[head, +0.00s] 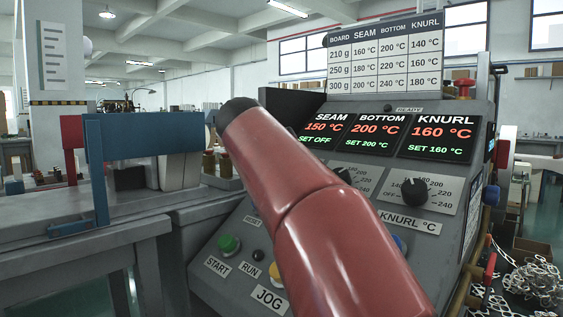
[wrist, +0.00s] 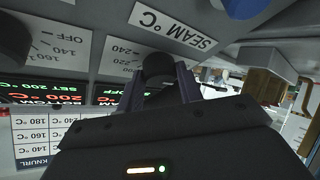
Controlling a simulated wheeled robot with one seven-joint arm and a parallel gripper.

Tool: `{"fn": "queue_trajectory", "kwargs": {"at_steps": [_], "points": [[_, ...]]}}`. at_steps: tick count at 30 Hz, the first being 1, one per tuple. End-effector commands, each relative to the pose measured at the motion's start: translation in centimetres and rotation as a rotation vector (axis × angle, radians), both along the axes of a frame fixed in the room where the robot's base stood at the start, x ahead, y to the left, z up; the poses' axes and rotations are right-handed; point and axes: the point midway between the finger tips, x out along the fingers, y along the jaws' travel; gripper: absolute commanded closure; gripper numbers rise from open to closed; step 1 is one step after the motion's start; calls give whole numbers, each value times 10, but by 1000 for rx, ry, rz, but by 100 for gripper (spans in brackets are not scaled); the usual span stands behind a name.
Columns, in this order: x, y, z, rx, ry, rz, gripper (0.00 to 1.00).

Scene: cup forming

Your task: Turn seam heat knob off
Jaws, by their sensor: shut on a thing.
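The seam heat knob (wrist: 158,64) is a dark round knob beside the "SEAM °C" label (wrist: 174,21), upside down in the wrist view. My gripper (wrist: 159,78) has its two fingers on either side of the knob and is shut on it. Its pointer is hidden. In the head view my red arm hides the seam knob and my gripper. The seam display (head: 323,127) reads 150 °C in red and "SET OFF" in green.
The bottom display (head: 376,131) reads 200 °C and the knurl display (head: 440,137) 160 °C. The knurl knob (head: 414,190) is at the right. Green start (head: 228,244) and yellow jog (head: 275,272) buttons sit lower on the sloped panel.

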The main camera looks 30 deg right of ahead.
Motion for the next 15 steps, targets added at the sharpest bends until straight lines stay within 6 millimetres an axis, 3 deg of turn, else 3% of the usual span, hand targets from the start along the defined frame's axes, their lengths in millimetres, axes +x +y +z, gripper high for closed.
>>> {"fn": "queue_trajectory", "kwargs": {"at_steps": [15], "points": [[0, -1, 0, -8, 21, 32, 87]]}}
